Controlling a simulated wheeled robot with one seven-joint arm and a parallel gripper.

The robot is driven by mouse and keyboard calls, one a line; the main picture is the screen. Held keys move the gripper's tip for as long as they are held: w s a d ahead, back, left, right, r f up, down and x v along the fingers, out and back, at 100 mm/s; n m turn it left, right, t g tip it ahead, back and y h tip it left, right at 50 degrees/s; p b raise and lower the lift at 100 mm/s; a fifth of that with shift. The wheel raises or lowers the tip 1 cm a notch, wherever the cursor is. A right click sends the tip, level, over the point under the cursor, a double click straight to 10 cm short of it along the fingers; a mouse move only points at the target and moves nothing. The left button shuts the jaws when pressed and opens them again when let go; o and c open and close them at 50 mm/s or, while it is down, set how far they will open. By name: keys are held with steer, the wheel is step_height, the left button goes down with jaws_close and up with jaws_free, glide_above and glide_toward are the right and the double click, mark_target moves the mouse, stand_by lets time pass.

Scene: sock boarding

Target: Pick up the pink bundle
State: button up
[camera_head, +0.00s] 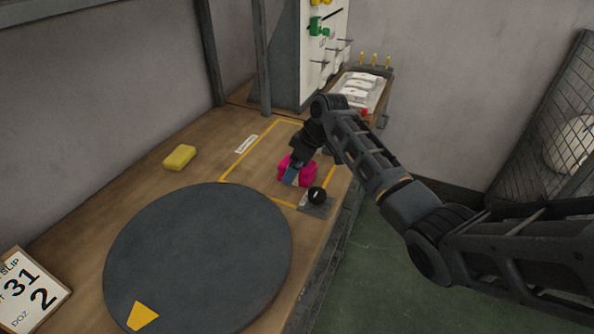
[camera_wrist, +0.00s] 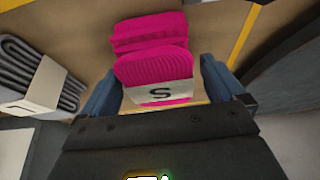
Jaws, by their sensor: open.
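The pink bundle (camera_head: 308,174) lies on the wooden table inside a yellow outlined area, partly hidden by my gripper in the head view. In the wrist view the pink bundle (camera_wrist: 150,38) is ribbed and folded, with a white band marked "S" facing me. My gripper (camera_head: 291,173) is down at the bundle. In the wrist view its two blue fingers (camera_wrist: 158,80) are apart, one on each side of the banded end. I cannot tell whether either finger touches the bundle.
A grey folded bundle with a white band (camera_wrist: 62,82) shows left in the wrist view. A large dark disc (camera_head: 200,255) covers the table's front. A yellow block (camera_head: 180,158) lies at left.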

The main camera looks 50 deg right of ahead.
steer(key=shift+f, duration=0.15)
steer(key=c, duration=1.1)
